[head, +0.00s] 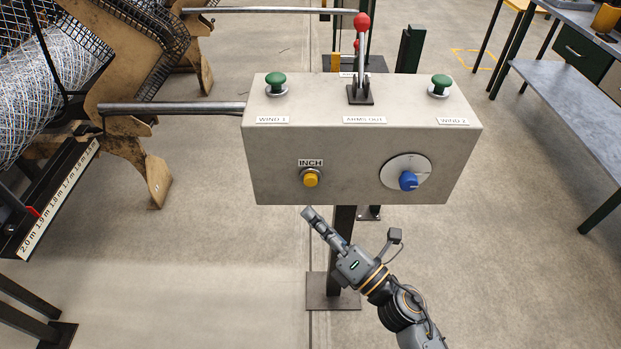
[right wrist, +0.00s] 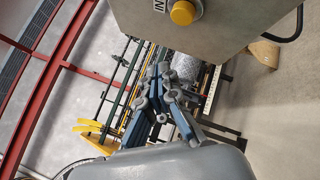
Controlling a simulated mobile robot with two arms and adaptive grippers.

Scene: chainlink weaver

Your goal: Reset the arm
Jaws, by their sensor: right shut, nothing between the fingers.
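The grey control box (head: 350,140) stands on a post in the middle of the head view. A lever with a red ball (head: 362,22) rises from its top above the "ARMS OUT" label, between two green buttons, "WIND 1" (head: 276,80) and "WIND 2" (head: 440,82). Its front has a yellow "INCH" button (head: 311,178) and a blue knob (head: 408,181) on a white dial. My right gripper (head: 308,212) is shut and empty, just below the yellow button and apart from it. The right wrist view shows its fingers (right wrist: 163,75) together, and the yellow button (right wrist: 183,12). My left gripper is not in view.
The weaving machine with a mesh roll (head: 50,85) and a length scale (head: 62,200) stands at the left. A metal bar (head: 175,108) runs from it to behind the box. A workbench (head: 580,90) stands at the right. The floor between is clear.

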